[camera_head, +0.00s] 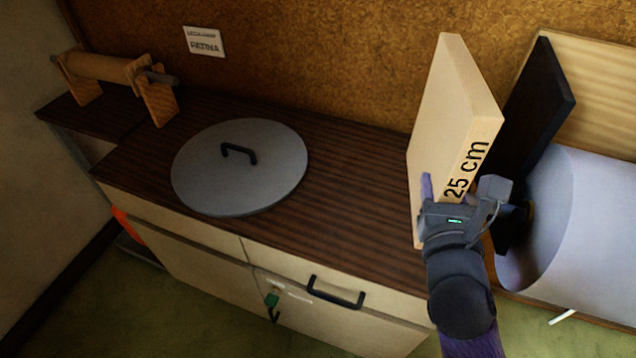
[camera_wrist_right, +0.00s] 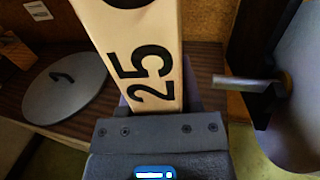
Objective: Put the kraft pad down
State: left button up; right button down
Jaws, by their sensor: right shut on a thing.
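The kraft pad (camera_head: 445,110) is a pale tan slab with "25 cm" printed on its narrow edge. It stands on end, tilted a little, at the right end of the dark wood counter. My right gripper (camera_head: 452,198) is shut on its lower near part. In the right wrist view the pad (camera_wrist_right: 135,50) rises from between the jaws, with "25" readable. The pad's lower end is partly hidden by the gripper, and I cannot tell whether it touches the counter. My left gripper is not in view.
A round grey lid (camera_head: 240,170) with a black handle lies mid-counter (camera_head: 340,190). A wooden roller stand (camera_head: 105,70) is at the far left. A dark board (camera_head: 540,100) and a big pale cylinder (camera_head: 590,220) are close right of the pad. Counter between lid and pad is clear.

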jog(key=shift+m+h, duration=0.6)
jog(key=shift+h, duration=0.3)
jog(key=w+b, duration=0.1)
jog(key=w, duration=0.1)
jog(key=w+d+f+b, duration=0.1)
jog(key=w+b, duration=0.2)
jog(key=w, duration=0.1)
jog(key=shift+w+d+f, duration=0.3)
jog(key=shift+w, duration=0.05)
jog(key=w+d+f+m+h+b, duration=0.1)
jog(key=w+f+b, duration=0.3)
jog(key=f+b, duration=1)
jog(key=shift+w+d+h+b, duration=0.2)
jog(key=shift+d+h+b, duration=0.45)
jog(key=shift+b, duration=0.45)
jog(key=c, duration=0.7)
grip_release()
jog(key=shift+c, duration=0.2)
jog(key=o, duration=0.5)
jog(key=shift+c, duration=0.2)
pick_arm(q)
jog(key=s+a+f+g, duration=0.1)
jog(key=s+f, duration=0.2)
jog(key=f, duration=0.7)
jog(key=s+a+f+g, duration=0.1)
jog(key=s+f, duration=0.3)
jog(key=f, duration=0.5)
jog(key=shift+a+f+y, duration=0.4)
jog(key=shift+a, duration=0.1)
